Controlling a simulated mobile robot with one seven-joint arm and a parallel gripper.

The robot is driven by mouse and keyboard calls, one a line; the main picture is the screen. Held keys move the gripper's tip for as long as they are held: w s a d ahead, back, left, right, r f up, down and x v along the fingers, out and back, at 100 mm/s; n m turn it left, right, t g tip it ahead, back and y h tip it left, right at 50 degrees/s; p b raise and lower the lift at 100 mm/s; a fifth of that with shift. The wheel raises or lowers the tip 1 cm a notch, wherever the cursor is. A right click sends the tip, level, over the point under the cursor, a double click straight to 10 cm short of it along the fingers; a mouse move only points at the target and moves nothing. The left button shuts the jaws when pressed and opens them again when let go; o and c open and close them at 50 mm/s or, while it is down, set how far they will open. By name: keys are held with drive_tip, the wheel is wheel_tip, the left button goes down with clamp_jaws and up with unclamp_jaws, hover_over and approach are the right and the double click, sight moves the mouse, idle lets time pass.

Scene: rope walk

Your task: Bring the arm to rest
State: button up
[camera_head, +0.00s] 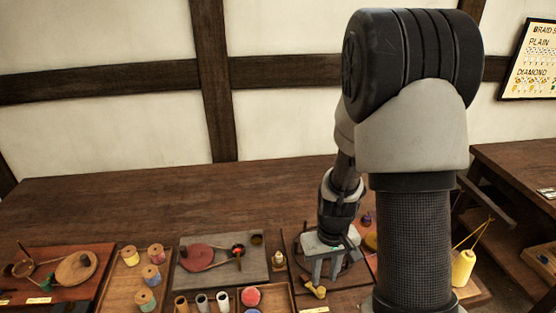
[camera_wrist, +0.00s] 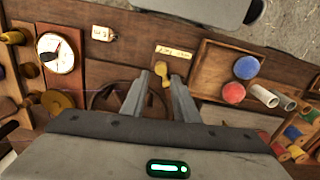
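My arm reaches down over the dark wooden bench (camera_head: 120,205) in the head view, bent at the elbow. My gripper (camera_head: 324,279) points down near the bench's front, right of centre. In the wrist view my gripper (camera_wrist: 161,82) has its two fingers apart, with nothing seen held between them. A small yellow piece (camera_wrist: 161,74) shows beyond the fingertips, between them in the picture. It also shows in the head view, just below the fingertips (camera_head: 316,291); I cannot tell whether they touch. My arm hides part of the bench at the right.
Left of my gripper are a grey board (camera_head: 255,272) with a red disc, spools (camera_head: 152,275) and a wooden tray (camera_wrist: 204,75) with a red ball (camera_wrist: 233,92), a blue ball (camera_wrist: 246,67) and tubes. A white dial (camera_wrist: 57,54) is nearby. The bench's back is clear.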

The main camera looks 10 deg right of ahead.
drive_tip(key=s+a+r+t+p, duration=0.1)
drive_tip(key=s+a+r+t, duration=0.1)
drive_tip(key=r, duration=1.1)
drive_tip(key=s+a+r+t+p, duration=0.1)
drive_tip(key=s+a+r+t, duration=0.15)
drive_tip(key=r, duration=0.95)
drive_tip(key=s+r+t+p, duration=0.1)
drive_tip(key=s+r, duration=0.6)
drive_tip(key=shift+s+a+m, duration=0.2)
drive_tip(key=shift+s+m, duration=0.05)
drive_tip(key=shift+m, duration=0.15)
